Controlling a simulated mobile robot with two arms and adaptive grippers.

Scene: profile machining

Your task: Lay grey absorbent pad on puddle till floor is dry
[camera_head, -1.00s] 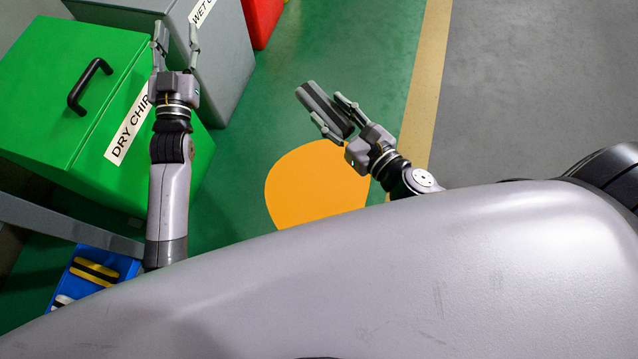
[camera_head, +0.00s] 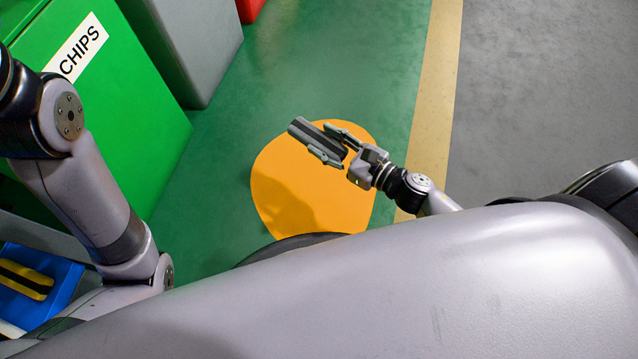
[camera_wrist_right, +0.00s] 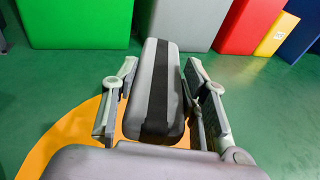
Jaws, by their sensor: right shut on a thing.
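The grey absorbent pad (camera_head: 306,134) is a thick block with a dark stripe, also seen in the right wrist view (camera_wrist_right: 143,85). My right gripper (camera_head: 322,141) is shut on it, one finger on each side. The orange-yellow puddle (camera_head: 290,190) lies on the green floor, and its edge shows in the right wrist view (camera_wrist_right: 70,130). In the head view the pad overlaps the puddle's upper part and a shadow falls on the puddle; the height of the pad above the floor is hard to tell. My left gripper is out of view; only its arm shows at the left.
A green bin labelled CHIPS (camera_head: 140,130) and a grey bin (camera_head: 195,45) stand at the left. A blue box (camera_head: 45,285) with a yellow-black item is at lower left. A yellow floor line (camera_head: 435,100) runs at right. Green floor around the puddle is clear.

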